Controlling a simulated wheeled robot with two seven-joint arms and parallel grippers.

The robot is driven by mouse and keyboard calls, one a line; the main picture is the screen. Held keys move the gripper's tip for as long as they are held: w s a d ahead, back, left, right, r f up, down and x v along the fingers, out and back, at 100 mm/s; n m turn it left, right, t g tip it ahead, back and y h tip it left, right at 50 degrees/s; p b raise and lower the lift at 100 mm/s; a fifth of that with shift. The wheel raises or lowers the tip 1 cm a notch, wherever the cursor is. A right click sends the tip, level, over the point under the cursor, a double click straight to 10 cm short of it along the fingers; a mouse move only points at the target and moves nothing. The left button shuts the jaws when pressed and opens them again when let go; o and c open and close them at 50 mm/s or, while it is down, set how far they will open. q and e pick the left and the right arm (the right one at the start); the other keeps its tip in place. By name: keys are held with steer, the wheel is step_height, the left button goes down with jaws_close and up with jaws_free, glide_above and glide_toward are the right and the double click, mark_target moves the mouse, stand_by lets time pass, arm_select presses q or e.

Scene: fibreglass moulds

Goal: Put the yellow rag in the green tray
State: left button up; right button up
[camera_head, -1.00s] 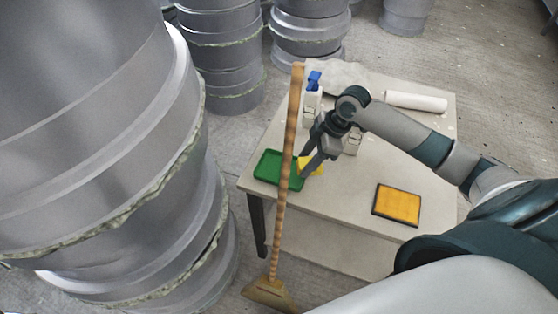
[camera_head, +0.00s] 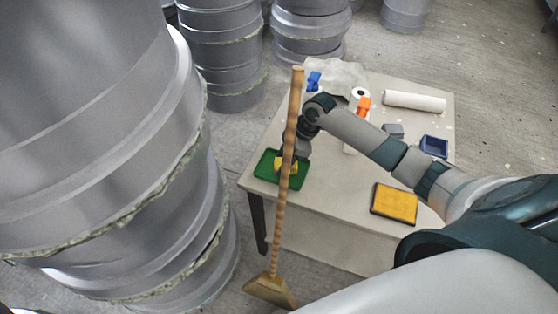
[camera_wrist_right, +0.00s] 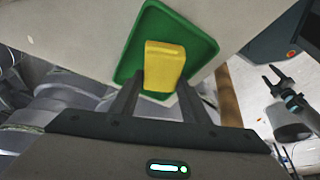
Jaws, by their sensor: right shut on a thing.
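The green tray (camera_head: 264,168) lies on the table near its left edge, partly hidden by the broom handle; it also shows in the right wrist view (camera_wrist_right: 203,48). My right gripper (camera_head: 288,157) is over the tray, pointing down. It is shut on the yellow rag (camera_head: 279,165). In the right wrist view the rag (camera_wrist_right: 165,60) is folded into a block between the fingertips, within the tray's outline. I cannot tell whether it touches the tray floor. My left gripper (camera_wrist_right: 271,76) appears at the right of the wrist view, fingers apart and empty.
A broom (camera_head: 279,220) stands upright in front of the table's left side. On the table (camera_head: 345,205) are a dark-rimmed yellow pad (camera_head: 396,203), a white roll (camera_head: 414,101), a blue box (camera_head: 434,146) and an orange-topped item (camera_head: 363,105). Stacked grey moulds (camera_head: 110,150) fill the left.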

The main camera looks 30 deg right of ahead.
steer(key=shift+w+a+f, duration=0.4)
steer(key=shift+w+f, duration=0.1)
steer(key=shift+f, duration=0.2)
steer(key=shift+f, duration=0.15)
steer(key=o, duration=0.7)
steer(key=shift+o, duration=0.2)
steer(key=shift+r, duration=0.2)
steer(key=b+v, duration=0.2)
steer(key=v, duration=0.8)
steer(key=shift+r, duration=0.2)
steer(key=shift+v, duration=0.8)
